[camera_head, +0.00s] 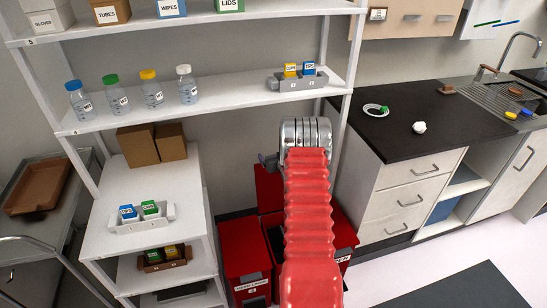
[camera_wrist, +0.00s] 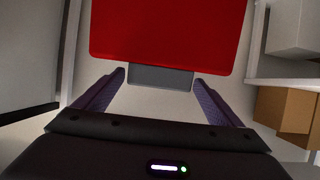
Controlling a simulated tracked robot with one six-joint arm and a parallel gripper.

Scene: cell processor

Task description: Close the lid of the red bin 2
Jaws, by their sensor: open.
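Red bins stand on the floor behind my arm in the head view. The front left bin (camera_head: 242,260) has a white label too small to read surely. A red lid (camera_head: 268,188) stands raised behind the bins, partly hidden by my arm. I cannot tell from its label whether it belongs to bin 2. In the wrist view a red lid panel (camera_wrist: 168,35) fills the top middle, with a grey tab (camera_wrist: 160,83) on its near edge. My gripper (camera_wrist: 159,76) is open, its two fingers on either side of the tab; contact is not clear. In the head view my arm mostly hides the gripper.
A white shelf (camera_head: 200,106) with bottles and small racks is left of and above the bins. A drawer cabinet with a black counter (camera_head: 430,130) stands right. Cardboard boxes (camera_wrist: 287,107) show at the wrist view's right edge. Open floor (camera_head: 375,278) lies at the lower right.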

